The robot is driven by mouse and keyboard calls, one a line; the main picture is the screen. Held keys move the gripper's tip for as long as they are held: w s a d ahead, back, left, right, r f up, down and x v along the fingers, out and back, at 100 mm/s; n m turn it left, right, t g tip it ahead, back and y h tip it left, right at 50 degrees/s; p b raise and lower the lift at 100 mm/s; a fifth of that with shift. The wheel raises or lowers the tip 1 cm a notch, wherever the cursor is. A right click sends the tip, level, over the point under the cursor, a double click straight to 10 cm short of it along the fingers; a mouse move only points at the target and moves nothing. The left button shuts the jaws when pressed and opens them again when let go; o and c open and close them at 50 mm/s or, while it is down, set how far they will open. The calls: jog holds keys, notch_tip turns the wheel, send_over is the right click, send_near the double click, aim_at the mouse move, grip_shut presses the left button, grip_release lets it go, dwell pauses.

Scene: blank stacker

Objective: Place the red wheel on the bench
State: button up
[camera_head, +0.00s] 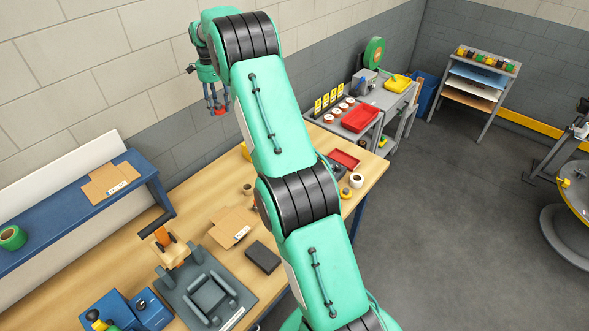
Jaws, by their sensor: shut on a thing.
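My gripper (215,104) is at the upper left, high in front of the block wall, pointing down. It is shut on a small red piece, which looks like the red wheel (221,112); the fingers partly hide it. The wheel hangs well above the wooden bench (205,207), which runs from the lower left to the middle of the view. My green arm crosses the view and hides part of the bench.
On the bench are a grey fixture (208,293), a dark block (262,257), cardboard (232,227), blue bins (148,310) and a red tray (344,160). A blue shelf (60,215) rises at the left. Bare wood shows behind the cardboard.

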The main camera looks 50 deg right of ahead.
send_over(233, 173)
notch_tip(233, 173, down, 25)
jog(key=shift+w+f, duration=0.15)
jog(key=shift+d, duration=0.1)
jog(key=shift+f+p, duration=0.35)
jog(key=shift+f, duration=2.55)
jog(key=shift+f, duration=0.1)
jog(key=shift+f, duration=2)
jog(key=shift+f, duration=0.15)
jog(key=o, duration=1.2)
jog(key=shift+r+p, duration=0.2)
jog(key=shift+p, duration=0.1)
